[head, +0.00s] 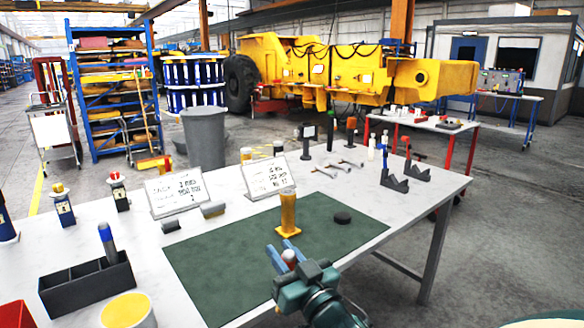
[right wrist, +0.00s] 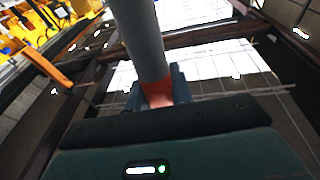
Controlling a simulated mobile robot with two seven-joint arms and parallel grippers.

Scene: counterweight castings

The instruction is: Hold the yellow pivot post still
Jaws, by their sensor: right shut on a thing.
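The yellow pivot post (head: 288,212) stands upright on its square yellow base, on the green mat (head: 222,262). My right gripper (head: 283,253) is just in front of and below the post in the head view, with blue fingers. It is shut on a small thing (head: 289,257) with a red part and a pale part. In the right wrist view that thing is a grey rod (right wrist: 143,40) with an orange-red end between the fingers (right wrist: 160,88). I see no finger around the post; whether anything touches its base is unclear. My left gripper is not in view.
A black divided box (head: 88,289) and a yellow-topped tub (head: 127,311) are at left. The mat's front right is bare.

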